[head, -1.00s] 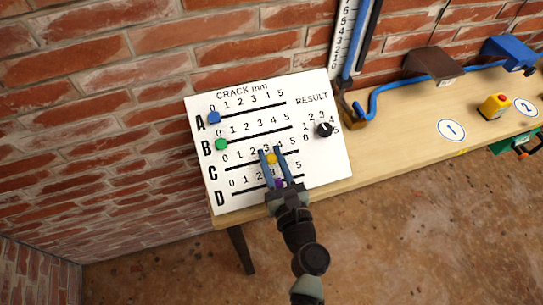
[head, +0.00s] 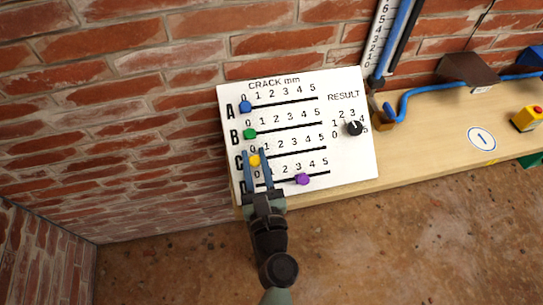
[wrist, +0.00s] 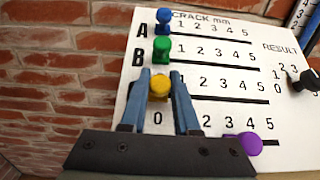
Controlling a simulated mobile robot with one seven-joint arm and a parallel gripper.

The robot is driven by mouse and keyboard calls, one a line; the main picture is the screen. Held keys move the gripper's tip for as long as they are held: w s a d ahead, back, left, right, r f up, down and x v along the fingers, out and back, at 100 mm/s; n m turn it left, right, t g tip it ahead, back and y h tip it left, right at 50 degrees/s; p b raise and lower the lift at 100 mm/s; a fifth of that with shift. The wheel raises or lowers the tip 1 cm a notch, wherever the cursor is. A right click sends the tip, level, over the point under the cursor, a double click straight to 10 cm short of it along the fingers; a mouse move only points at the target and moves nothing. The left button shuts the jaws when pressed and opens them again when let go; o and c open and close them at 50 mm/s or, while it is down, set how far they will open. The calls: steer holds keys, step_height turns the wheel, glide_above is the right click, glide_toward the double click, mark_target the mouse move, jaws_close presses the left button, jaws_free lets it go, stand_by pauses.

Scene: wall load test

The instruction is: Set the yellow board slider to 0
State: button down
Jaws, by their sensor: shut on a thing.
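The white board (head: 350,165) has four slider rows, A to D, marked 0 to 5. The yellow slider (head: 255,160) is on row C at the left end of its slot, left of the 1; it also shows in the wrist view (wrist: 159,87). My gripper (head: 257,157) is shut on it, with one blue finger on each side; the fingers show in the wrist view (wrist: 159,85).
The blue slider (head: 246,107) and green slider (head: 250,133) sit at 0 on rows A and B. The purple slider (head: 303,179) is near 3 on row D. A black RESULT dial (head: 355,128) is on the right of the board. A brick wall (head: 150,130) stands behind.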

steer(key=shift+s+a, duration=0.1)
steer(key=shift+a, duration=0.2)
steer(key=c, duration=0.7)
jaws_free()
steer(key=shift+o, duration=0.2)
steer(key=shift+d, duration=0.1)
steer(key=b+v, duration=0.2)
steer(key=v, duration=1.1)
steer(key=shift+r, duration=0.1)
